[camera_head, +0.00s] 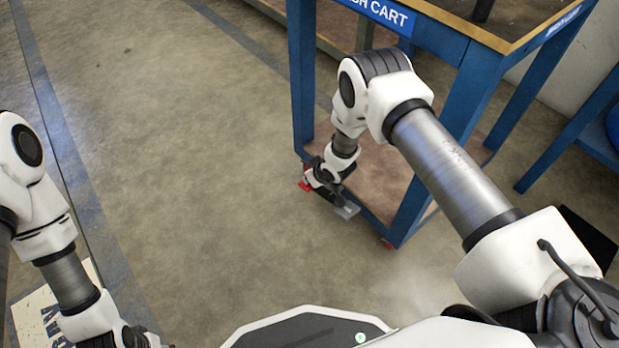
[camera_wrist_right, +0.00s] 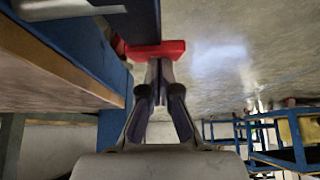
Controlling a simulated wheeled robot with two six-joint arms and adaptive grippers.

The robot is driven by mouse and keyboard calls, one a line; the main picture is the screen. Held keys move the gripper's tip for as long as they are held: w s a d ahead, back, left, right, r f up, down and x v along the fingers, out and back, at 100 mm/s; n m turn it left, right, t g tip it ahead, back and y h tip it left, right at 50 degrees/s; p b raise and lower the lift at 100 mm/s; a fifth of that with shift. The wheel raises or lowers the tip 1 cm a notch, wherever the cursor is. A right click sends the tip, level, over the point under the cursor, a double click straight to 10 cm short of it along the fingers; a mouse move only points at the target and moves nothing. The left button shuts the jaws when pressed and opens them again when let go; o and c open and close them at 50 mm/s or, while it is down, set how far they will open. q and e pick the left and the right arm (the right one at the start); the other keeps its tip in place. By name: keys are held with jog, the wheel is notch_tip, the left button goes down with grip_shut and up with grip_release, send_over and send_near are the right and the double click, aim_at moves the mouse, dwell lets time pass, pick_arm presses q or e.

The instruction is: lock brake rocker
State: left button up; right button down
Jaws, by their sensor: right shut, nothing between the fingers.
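The red brake rocker (camera_wrist_right: 155,48) shows in the right wrist view, beside a blue leg of the cart. In the head view a small bit of red (camera_head: 304,186) shows low at the cart's near left corner, mostly covered by my right wrist. My right gripper (camera_wrist_right: 158,72) is shut and empty. Its fingertips are at the rocker's edge in the wrist view; I cannot tell whether they touch it. The right gripper (camera_head: 322,188) is small and partly hidden in the head view. Of my left arm, only links and the wrist show at the lower left; its fingers are out of frame.
The blue cart (camera_head: 303,75) has a wooden top and a brown lower shelf (camera_head: 375,165) close to my right arm. Another blue frame (camera_head: 560,150) stands at the right. The concrete floor (camera_head: 180,150) to the left of the cart is clear.

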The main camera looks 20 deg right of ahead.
jog(key=r+p, duration=0.3)
jog(key=w+r+p, duration=0.1)
jog(key=r, duration=0.1)
jog(key=shift+a+r+p, duration=0.15)
jog(key=shift+a+p, duration=0.05)
jog(key=shift+p, duration=0.15)
jog(key=p+v, duration=0.3)
jog(key=v, duration=0.5)
jog(key=shift+r+p, duration=0.25)
jog(key=shift+p, duration=0.05)
